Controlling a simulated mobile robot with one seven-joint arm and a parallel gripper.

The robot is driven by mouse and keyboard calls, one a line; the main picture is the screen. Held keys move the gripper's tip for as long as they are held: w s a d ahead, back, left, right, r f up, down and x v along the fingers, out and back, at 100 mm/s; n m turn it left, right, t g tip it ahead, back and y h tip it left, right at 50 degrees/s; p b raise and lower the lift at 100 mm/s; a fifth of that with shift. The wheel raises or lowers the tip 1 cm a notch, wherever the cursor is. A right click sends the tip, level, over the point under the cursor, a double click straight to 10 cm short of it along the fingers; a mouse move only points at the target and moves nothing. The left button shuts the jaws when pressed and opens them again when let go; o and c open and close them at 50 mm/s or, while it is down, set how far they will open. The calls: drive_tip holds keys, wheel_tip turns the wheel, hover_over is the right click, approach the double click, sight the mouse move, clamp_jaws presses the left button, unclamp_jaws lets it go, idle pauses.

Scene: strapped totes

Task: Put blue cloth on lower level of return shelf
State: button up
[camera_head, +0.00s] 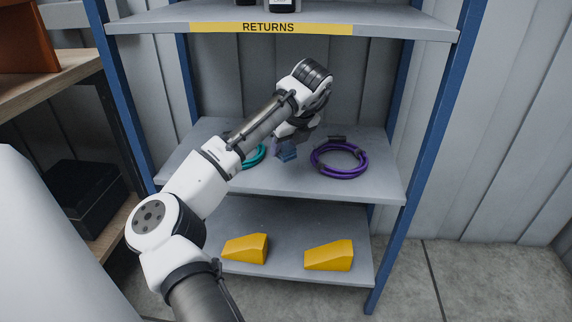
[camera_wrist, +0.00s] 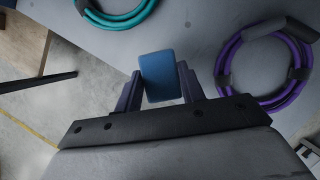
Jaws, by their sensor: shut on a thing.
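The blue cloth (camera_wrist: 160,76) is a small folded block between the two fingers of my gripper (camera_wrist: 159,88) in the wrist view. My gripper is shut on it. In the head view my gripper (camera_head: 286,148) is over the shelf board that carries two coiled cables, and the cloth shows only as a small bluish patch there. I cannot tell whether the cloth touches the board. The return shelf (camera_head: 300,183) has blue posts and grey boards, with a yellow RETURNS label (camera_head: 270,28) on the top board's edge.
A purple coiled cable (camera_head: 340,159) lies right of my gripper, a teal coil (camera_head: 254,157) left, partly behind my arm. Two yellow wedges (camera_head: 245,249) (camera_head: 329,256) sit on the bottom board (camera_head: 290,275), with a gap between them. A wooden bench (camera_head: 50,80) stands at left.

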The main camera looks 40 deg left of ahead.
sight(288, 145)
drive_tip(key=shift+w+a, duration=0.45)
drive_tip(key=shift+w, duration=0.3)
wheel_tip(288, 145, down, 3)
drive_tip(key=shift+s+r+b, duration=0.1)
drive_tip(key=shift+s+b, duration=0.05)
drive_tip(key=shift+b, duration=0.3)
drive_tip(key=shift+f+b, duration=0.7)
drive_tip(key=shift+f, duration=1.4)
drive_tip(key=o, duration=1)
drive_tip(key=shift+f, duration=0.15)
drive_tip(key=shift+c, duration=0.2)
drive_tip(key=p+v, duration=0.2)
drive_tip(key=v, duration=1)
